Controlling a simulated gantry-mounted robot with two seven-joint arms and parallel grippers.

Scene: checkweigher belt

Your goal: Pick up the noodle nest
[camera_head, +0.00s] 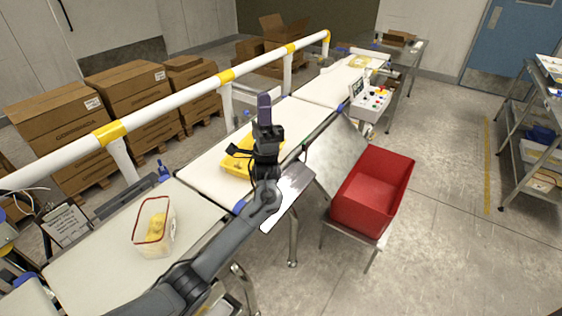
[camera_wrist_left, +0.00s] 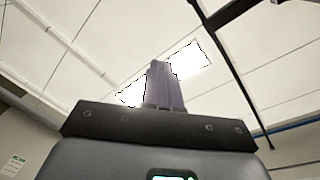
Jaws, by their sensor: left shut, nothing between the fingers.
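My left gripper (camera_head: 264,97) is raised above the middle belt, its purple fingers pointing up, shut and empty. In the left wrist view the closed fingers (camera_wrist_left: 162,65) show against the ceiling. A clear container with a red rim (camera_head: 138,236) stands on the near belt, left of my left arm. A small yellow item (camera_head: 157,222) is inside it; it may be the noodle nest, but it is too small to be sure. A yellow tray (camera_head: 231,163) lies on the middle belt, partly hidden behind my left gripper. My right gripper is not in view.
A white rail with yellow joints (camera_head: 170,105) runs along the belts' far side. A red bin (camera_head: 370,190) stands right of the middle belt. A control box (camera_head: 371,101) sits by the far belt. Cardboard boxes (camera_head: 60,130) are stacked behind the rail.

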